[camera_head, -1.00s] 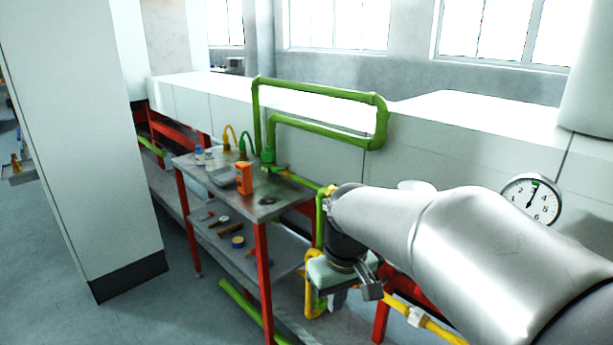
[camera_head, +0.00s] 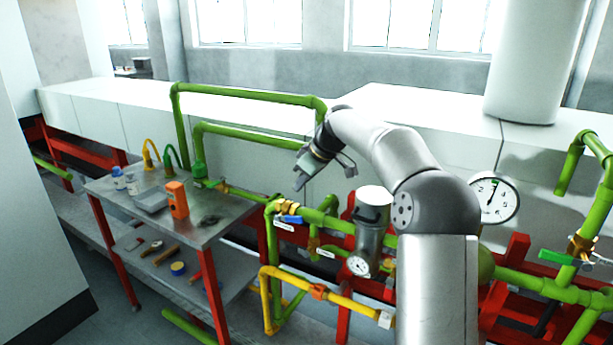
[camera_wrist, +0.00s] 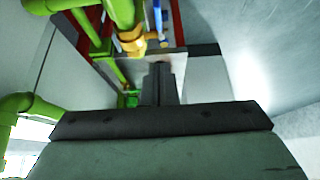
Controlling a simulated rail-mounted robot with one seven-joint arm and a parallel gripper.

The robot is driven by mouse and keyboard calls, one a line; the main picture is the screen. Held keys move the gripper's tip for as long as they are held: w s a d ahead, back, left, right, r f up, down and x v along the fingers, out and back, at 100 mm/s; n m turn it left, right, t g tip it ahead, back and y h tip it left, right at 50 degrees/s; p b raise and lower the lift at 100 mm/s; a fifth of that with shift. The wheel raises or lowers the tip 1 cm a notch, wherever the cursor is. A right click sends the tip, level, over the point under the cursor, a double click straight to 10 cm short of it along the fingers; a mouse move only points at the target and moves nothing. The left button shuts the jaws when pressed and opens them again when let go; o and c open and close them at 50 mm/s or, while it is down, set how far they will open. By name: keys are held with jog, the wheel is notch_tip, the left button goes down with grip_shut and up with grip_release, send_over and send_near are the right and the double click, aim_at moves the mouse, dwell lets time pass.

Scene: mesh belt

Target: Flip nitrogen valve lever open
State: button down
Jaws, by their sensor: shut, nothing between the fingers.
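A brass valve (camera_head: 283,206) with a blue lever (camera_head: 291,218) sits on the green pipe left of the canister, with a small white label (camera_head: 284,226) below it. In the wrist view, a brass fitting (camera_wrist: 131,41) and a thin blue part (camera_wrist: 157,18) show at the top, beyond the fingers. Another brass valve (camera_head: 580,246) with a green lever (camera_head: 556,257) is on the green pipework at far right. The label text is too small to read, so I cannot tell which valve is nitrogen. My gripper (camera_head: 299,184) is shut and empty, pointing down, just above the blue-levered valve in the picture.
A metal canister (camera_head: 370,225) with a small dial stands right of the blue-levered valve. A yellow pipe (camera_head: 340,301) runs below. A metal table (camera_head: 222,222) with bottles and an orange box (camera_head: 177,200) is at left. A pressure gauge (camera_head: 493,200) is at right.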

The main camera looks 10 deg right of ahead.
send_over(290, 216)
jog(key=f, duration=0.3)
jog(key=d+f, duration=0.1)
jog(key=shift+s+f+p, duration=0.25)
jog(key=shift+f+p, duration=0.15)
jog(key=shift+s+d+f, duration=0.15)
jog(key=shift+f, duration=0.4)
jog(key=shift+s+d+f, duration=0.1)
jog(key=shift+f, duration=1)
